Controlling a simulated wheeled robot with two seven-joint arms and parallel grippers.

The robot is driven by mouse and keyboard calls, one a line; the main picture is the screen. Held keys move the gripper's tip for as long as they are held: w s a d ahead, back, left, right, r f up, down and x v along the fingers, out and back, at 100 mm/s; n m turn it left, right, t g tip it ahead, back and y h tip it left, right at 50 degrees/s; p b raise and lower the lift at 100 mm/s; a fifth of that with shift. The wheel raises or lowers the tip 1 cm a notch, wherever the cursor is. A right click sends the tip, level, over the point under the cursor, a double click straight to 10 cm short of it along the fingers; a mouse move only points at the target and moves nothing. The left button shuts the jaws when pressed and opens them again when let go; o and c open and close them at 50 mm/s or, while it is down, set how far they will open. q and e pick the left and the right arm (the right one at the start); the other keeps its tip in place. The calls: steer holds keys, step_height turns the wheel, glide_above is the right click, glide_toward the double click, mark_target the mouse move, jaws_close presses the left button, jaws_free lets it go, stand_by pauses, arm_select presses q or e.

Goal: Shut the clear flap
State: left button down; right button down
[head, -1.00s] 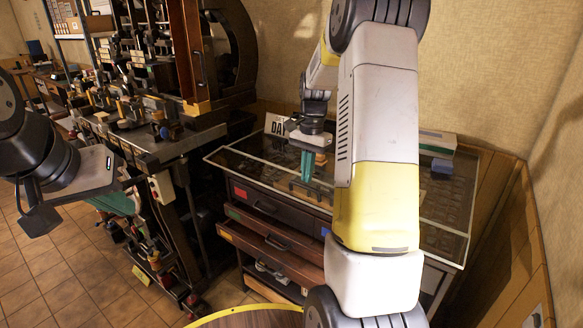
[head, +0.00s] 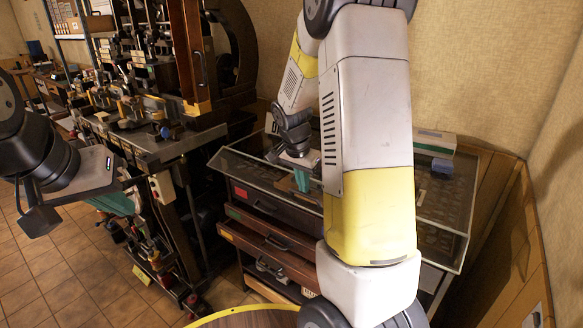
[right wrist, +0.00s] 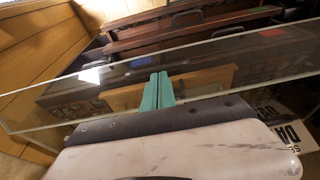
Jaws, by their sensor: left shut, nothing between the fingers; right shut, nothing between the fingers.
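The clear flap (head: 236,167) is a see-through panel with pale edges on top of a dark drawer cabinet. It also spans the right wrist view as a clear strip (right wrist: 225,62). My right arm hides much of it in the head view, and I cannot tell its exact tilt. My right gripper (head: 302,182) is shut and empty, its green fingers pointing down at the flap's front left part. In the right wrist view the fingers (right wrist: 158,78) overlap the panel; contact is unclear. My left gripper (head: 118,204) is shut and empty, away from the cabinet.
The cabinet's drawers (head: 268,243) are below the flap, with a lower one sticking out. A green-and-white box (head: 435,142) and a blue block (head: 442,167) are at the back right. A large machine (head: 160,100) stands left. Wood-panelled wall closes off the right.

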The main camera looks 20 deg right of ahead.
mark_target(303, 204)
steer(key=shift+s+a+f+h, duration=0.15)
steer(key=shift+f+h, duration=0.15)
steer(key=shift+s+a+f, duration=0.15)
steer(key=shift+f, duration=2.7)
steer(key=shift+x, duration=1.1)
steer(key=shift+w+d+f, duration=0.25)
steer(key=shift+d+f, duration=0.05)
steer(key=shift+f, duration=0.2)
steer(key=shift+w+d+f, duration=0.25)
steer(key=shift+d+f, duration=0.1)
steer(key=shift+f, duration=0.15)
